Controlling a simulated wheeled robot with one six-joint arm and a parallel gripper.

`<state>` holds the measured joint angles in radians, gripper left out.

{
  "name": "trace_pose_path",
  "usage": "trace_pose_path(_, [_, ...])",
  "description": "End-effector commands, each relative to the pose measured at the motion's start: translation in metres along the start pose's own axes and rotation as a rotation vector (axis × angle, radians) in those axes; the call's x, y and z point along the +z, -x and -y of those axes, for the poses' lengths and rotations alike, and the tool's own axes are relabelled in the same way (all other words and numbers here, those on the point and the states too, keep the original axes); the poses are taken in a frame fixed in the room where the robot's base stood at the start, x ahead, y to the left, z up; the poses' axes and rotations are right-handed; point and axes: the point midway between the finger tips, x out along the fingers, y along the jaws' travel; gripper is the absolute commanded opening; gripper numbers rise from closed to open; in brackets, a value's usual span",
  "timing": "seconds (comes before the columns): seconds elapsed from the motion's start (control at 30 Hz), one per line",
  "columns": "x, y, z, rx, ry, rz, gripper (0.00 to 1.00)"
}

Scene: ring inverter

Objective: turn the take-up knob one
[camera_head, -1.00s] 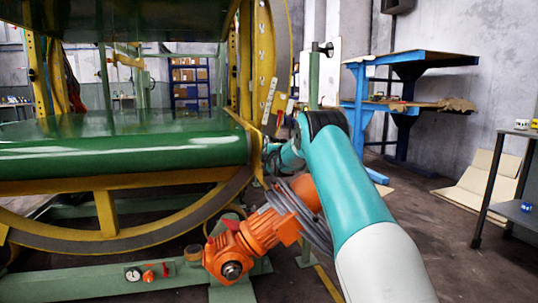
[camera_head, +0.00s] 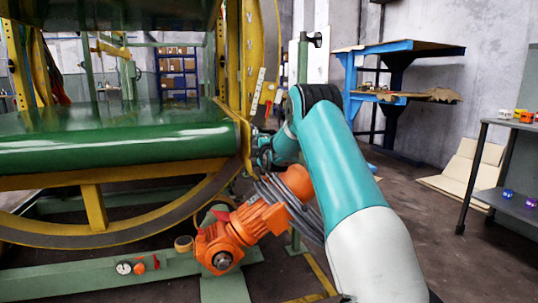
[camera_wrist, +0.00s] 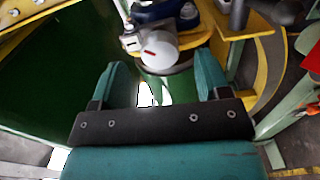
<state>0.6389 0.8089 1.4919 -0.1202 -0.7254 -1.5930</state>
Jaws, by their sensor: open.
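My gripper (camera_wrist: 164,78) is open in the wrist view, its two teal fingers apart with nothing between them. Beyond the fingertips is a pale rounded fitting (camera_wrist: 160,47) with a red mark, beside dark and yellow machine parts. I cannot tell whether this is take-up knob one. In the head view, a black knob (camera_head: 318,40) sits at the top of a green post, well above my gripper. My arm's far end is by the yellow ring's right edge, and the fingers are mostly hidden there.
An orange motor (camera_head: 235,235) with looped grey cables stands below my arm. The green roller (camera_head: 110,150) and yellow ring frame (camera_head: 95,207) fill the left.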

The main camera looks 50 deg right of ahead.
Motion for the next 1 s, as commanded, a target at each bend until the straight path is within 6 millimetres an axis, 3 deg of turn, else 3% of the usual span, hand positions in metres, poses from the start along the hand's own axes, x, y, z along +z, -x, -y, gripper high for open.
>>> trace_pose_path(0.5, [0.0, 0.112, 0.0, -0.002, -0.002, 0.0, 0.7])
trace_pose_path(0.7, [0.0, 0.132, 0.0, 0.0, -0.001, 0.0, 0.7])
trace_pose_path(1.0, [-0.001, 0.135, 0.0, -0.001, 0.0, -0.001, 0.7])
